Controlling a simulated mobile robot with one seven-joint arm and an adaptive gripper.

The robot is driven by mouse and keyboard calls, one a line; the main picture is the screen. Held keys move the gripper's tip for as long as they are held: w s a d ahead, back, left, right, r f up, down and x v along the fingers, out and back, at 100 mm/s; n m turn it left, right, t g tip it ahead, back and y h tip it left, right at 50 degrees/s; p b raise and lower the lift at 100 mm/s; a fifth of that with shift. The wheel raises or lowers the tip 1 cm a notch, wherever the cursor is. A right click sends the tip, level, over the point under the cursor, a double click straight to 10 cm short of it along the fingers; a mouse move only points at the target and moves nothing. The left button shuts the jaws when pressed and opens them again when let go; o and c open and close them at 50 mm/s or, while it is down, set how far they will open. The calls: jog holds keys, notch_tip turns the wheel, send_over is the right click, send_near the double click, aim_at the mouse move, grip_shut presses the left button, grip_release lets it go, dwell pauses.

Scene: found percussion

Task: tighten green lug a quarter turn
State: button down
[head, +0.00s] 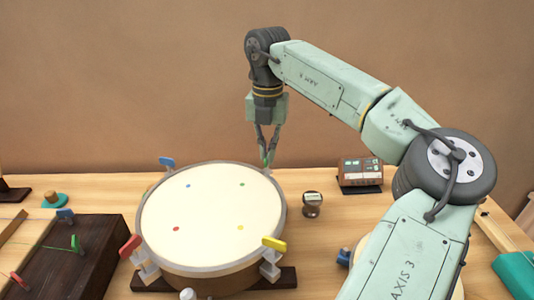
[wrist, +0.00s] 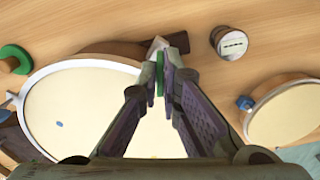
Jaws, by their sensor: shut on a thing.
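A round drum (head: 213,206) with a cream skin and grey rim stands on the table; its skin also fills the left of the wrist view (wrist: 85,110). Coloured dots mark the skin. The green lug (wrist: 160,72) is at the drum's far right edge, and my gripper (head: 267,153) points down over it, shut on it. In the wrist view the green lug shows as a thin upright piece between the fingertips (wrist: 168,62). The fingers hide part of it. The blue lug (head: 167,162), red lug (head: 130,246) and yellow lug (head: 274,243) stand around the rim.
A small dark round piece with a label (head: 312,203) and a reddish box with a panel (head: 360,172) stand right of the drum. A second pale drum (wrist: 290,112) is at the right, partly behind my arm. A dark wooden block (head: 75,260) with coloured pegs lies left.

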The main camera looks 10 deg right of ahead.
jog(key=shift+m+b, duration=0.35)
jog(key=shift+m, duration=0.85)
jog(key=c, duration=1.8)
grip_release()
notch_tip(320, 180, up, 12)
jog(key=shift+r, duration=0.1)
